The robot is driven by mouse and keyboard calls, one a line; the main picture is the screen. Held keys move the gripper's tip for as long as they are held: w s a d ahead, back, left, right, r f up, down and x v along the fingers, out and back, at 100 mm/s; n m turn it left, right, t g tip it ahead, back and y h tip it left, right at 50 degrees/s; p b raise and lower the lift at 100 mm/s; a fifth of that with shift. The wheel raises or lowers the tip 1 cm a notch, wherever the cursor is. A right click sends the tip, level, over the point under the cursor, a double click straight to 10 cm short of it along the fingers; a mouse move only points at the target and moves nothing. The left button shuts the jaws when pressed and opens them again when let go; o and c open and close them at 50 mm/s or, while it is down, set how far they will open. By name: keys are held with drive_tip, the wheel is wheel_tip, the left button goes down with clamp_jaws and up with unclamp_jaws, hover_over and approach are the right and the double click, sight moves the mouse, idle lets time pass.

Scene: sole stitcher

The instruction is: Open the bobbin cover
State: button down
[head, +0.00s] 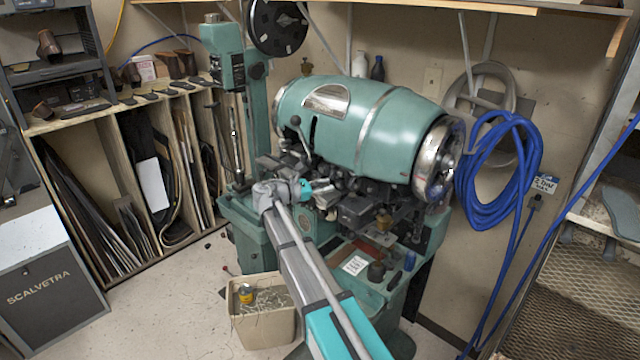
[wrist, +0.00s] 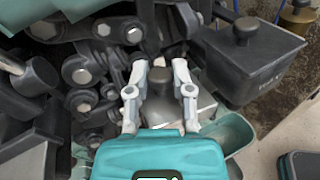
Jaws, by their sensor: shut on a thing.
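The teal sole stitcher (head: 350,120) stands against the back wall. My gripper (head: 328,196) is low at the front of its head, below the drum. In the wrist view, my gripper (wrist: 160,68) has its two pale fingers on either side of a dark knob (wrist: 158,82) and is shut on it. The knob stands in front of a pale metal plate (wrist: 206,104), partly hidden by the fingers and the gripper body. The knob appears to belong to the bobbin cover, but I cannot tell whether the cover is open. In the head view the knob is hidden.
Dark links and bolts (wrist: 85,75) crowd the left of my gripper. A dark box with a knobbed lid (wrist: 258,75) sits close on the right. A beige bin (head: 262,318) stands on the floor at the front. Blue hose (head: 490,180) hangs on the right wall.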

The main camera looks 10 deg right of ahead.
drive_tip(key=s+m+p, duration=0.1)
drive_tip(key=s+d+r+m+y+p, duration=0.1)
drive_tip(key=m+p, duration=0.1)
drive_tip(key=shift+s+d+r+m+y, duration=0.1)
drive_tip(key=shift+d+m+y, duration=0.2)
drive_tip(key=shift+s+d+m+t+y+p, duration=0.35)
drive_tip(key=shift+m+p, duration=0.1)
drive_tip(key=shift+m, duration=0.25)
drive_tip(key=shift+s+d+m+t+y+p, duration=0.25)
drive_tip(key=shift+m+y+p, duration=0.15)
drive_tip(key=shift+m, duration=0.3)
drive_tip(key=c, duration=0.5)
unclamp_jaws()
